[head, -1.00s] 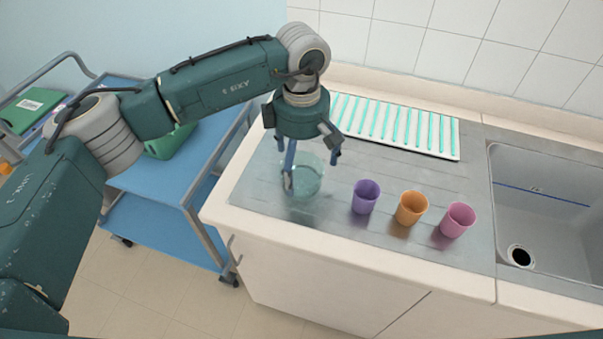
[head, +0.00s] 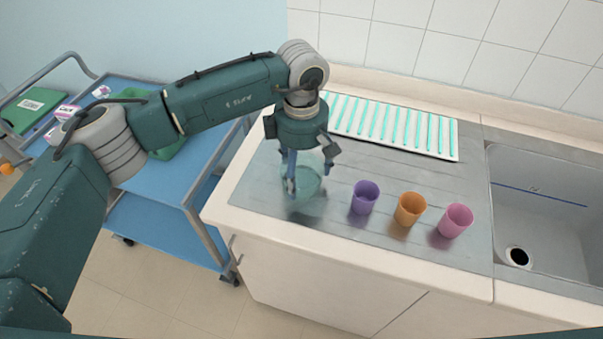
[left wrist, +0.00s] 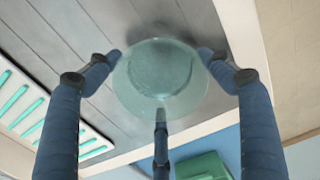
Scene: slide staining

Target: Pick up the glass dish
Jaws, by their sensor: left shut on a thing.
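The clear, pale teal glass dish (head: 309,184) is at the left end of the steel counter in the head view. My left gripper (head: 306,176) points down over it, its fingers shut around the dish's sides. In the left wrist view, the round dish (left wrist: 158,72) fills the space between the fingers of my left gripper (left wrist: 160,62). The dish looks close to the counter surface; I cannot tell for sure whether it is clear of it. My right gripper is not in view.
A purple cup (head: 365,198), an orange cup (head: 410,209) and a pink cup (head: 456,220) stand right of the dish. A white rack with teal strips (head: 452,150) lies behind. A sink (head: 550,220) is at right. A blue cart (head: 150,180) stands left.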

